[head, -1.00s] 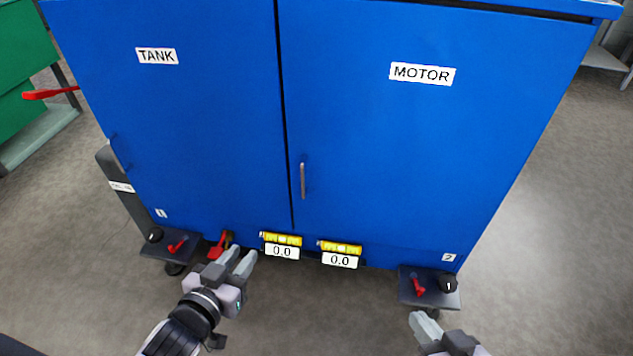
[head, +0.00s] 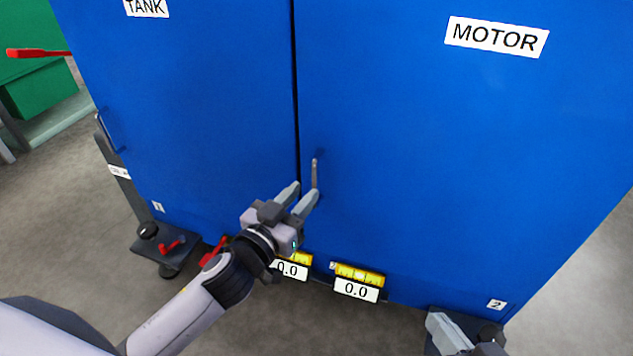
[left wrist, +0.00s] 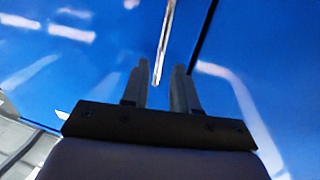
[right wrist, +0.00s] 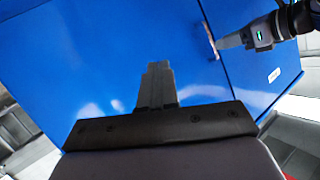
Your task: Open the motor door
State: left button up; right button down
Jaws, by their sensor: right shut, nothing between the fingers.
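The blue motor door (head: 440,140) fills the right of the head view and looks closed, with a thin dark seam at its left edge. Its slim vertical metal handle (head: 314,173) stands near that seam. My left gripper (head: 303,190) is open just below the handle. In the left wrist view the handle (left wrist: 165,42) lines up with the gap between the open fingers (left wrist: 161,75), its lower end reaching about the fingertips. Whether they touch is unclear. My right gripper (head: 436,322) is shut and empty, low by the cabinet's right corner; its fingers show together in the right wrist view (right wrist: 156,78).
The blue tank door (head: 200,110) adjoins on the left, with its own handle (head: 108,128). Two yellow gauges with 0.0 displays (head: 358,283) sit along the cabinet's bottom. A red lever (head: 38,53) juts out at far left. Corner feet stick out below. Grey floor in front is open.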

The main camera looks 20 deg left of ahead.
aim_at(313, 183)
pick_arm(q)
jog(key=shift+b+x, duration=0.55)
jog(key=shift+x, duration=2.1)
grip_shut()
